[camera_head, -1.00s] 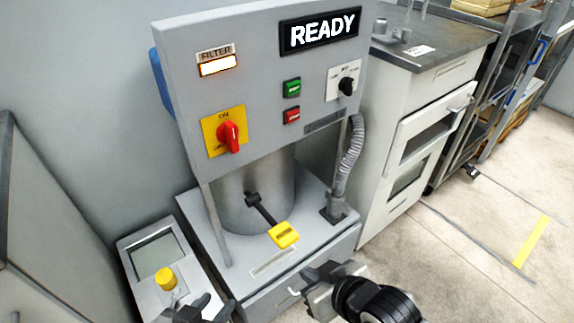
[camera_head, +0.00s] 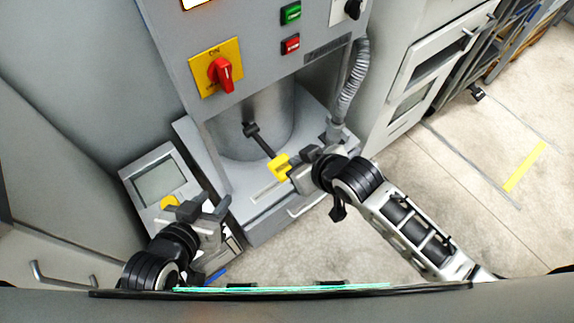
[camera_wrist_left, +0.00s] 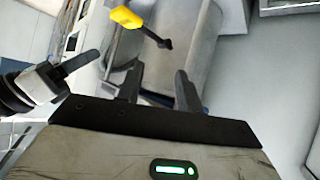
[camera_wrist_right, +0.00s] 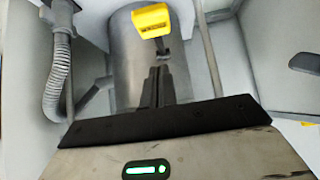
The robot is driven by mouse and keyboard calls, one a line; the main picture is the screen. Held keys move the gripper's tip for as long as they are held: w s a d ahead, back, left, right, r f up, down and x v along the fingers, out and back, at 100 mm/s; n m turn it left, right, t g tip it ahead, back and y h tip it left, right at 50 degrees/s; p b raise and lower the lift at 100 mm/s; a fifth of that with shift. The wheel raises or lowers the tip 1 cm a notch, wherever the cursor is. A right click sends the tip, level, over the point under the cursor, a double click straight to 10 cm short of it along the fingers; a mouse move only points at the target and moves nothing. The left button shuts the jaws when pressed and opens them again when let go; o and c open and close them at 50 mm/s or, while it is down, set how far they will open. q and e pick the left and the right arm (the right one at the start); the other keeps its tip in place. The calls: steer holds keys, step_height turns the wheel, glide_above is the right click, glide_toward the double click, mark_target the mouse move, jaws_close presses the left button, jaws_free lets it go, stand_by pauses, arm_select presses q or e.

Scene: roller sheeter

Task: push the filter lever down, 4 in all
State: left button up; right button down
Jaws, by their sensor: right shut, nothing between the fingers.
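The filter lever is a dark rod (camera_head: 262,143) with a yellow handle (camera_head: 279,167), sticking out from the grey cylinder (camera_head: 265,110) and sloping down toward me. The handle also shows in the left wrist view (camera_wrist_left: 127,17) and the right wrist view (camera_wrist_right: 152,20). My right gripper (camera_head: 296,172) is shut and empty, right beside the handle in the head view. In the right wrist view its closed fingers (camera_wrist_right: 158,85) point toward the handle; I cannot tell whether they touch it. My left gripper (camera_head: 198,207) is open and empty, left of and below the lever.
A red switch (camera_head: 220,74) on a yellow plate and green (camera_head: 290,13) and red (camera_head: 290,45) buttons sit on the panel. A box with a grey screen (camera_head: 160,183) and yellow knob (camera_head: 169,203) stands beside my left gripper. A ribbed hose (camera_head: 353,85) runs right of the cylinder.

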steer(key=b, duration=0.1)
glide_above(280, 165)
steer(key=s+d, duration=0.2)
step_height(280, 165, down, 4)
steer(key=shift+a+f, duration=0.15)
steer(key=shift+f, duration=0.05)
step_height(280, 165, down, 2)
steer(key=shift+f+b, duration=0.25)
steer(key=shift+b, duration=0.05)
arm_select(q)
steer(key=shift+w+d+f, duration=0.15)
steer(key=shift+d+f, duration=0.05)
steer(key=shift+f, duration=0.05)
arm_select(e)
steer(key=shift+s+f, duration=0.1)
steer(key=shift+f, duration=0.55)
arm_select(q)
steer(key=shift+f, duration=0.1)
arm_select(e)
steer(key=shift+f, duration=0.1)
